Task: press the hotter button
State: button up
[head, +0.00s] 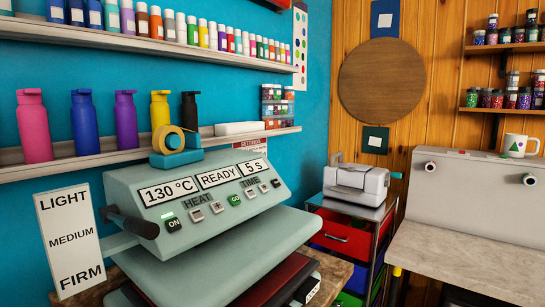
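A pale green heat press (215,255) stands at the left of the head view. Its sloped panel (150,215) shows 130 °C, READY and 5 s on three displays. Under the HEAT label are two small light buttons. The left one (196,215) seems to carry a minus, and the right one, the hotter button (216,207), a plus. A green GO button (235,200) is to their right, and small TIME buttons (264,188) lie beyond it. A dark ON switch (174,224) is at the left. My gripper is not in view.
A black-handled lever (135,226) sticks out at the press's left, by a LIGHT/MEDIUM/FIRM sign (70,240). A tape dispenser (175,150) sits behind the panel. A red-drawer cabinet (345,235) and a worktop (470,255) stand to the right. The space before the panel looks clear.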

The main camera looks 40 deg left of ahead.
aim_at(216, 206)
jog(key=i, duration=0.5)
jog(key=z, duration=1.95)
jog(key=i, duration=0.75)
jog(key=u, duration=3.85)
